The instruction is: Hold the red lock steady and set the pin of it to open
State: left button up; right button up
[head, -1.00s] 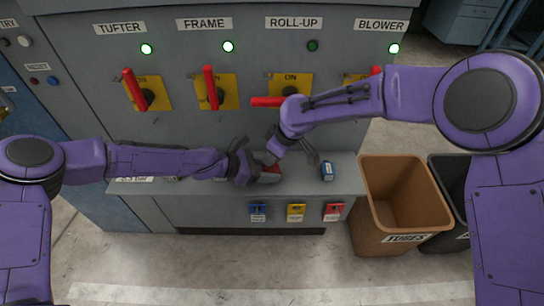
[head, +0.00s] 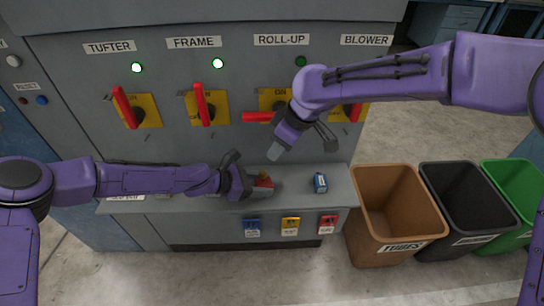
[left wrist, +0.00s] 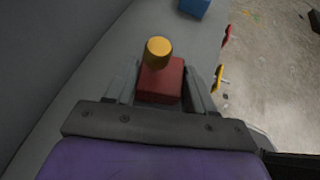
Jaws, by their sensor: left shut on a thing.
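The red lock (head: 264,182) is a small red block just above the grey shelf. It also shows in the left wrist view (left wrist: 161,84), where its round gold pin (left wrist: 158,50) stands out from the body. I cannot tell how the pin is set. My left gripper (head: 245,178) is shut on the red lock, a finger on each side. My right gripper (head: 300,143) is open and empty, above and to the right of the lock and apart from it.
A blue block-like thing (head: 320,183) lies on the shelf (head: 290,188) to the right. Blue (head: 252,223), yellow (head: 290,225) and red (head: 327,223) tagged pieces hang on the shelf front. Red switch handles (head: 203,104) stick out of the panel. A brown bin (head: 399,213) stands at right.

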dwell(0.3)
pick_arm(q)
jog(key=o, duration=0.9)
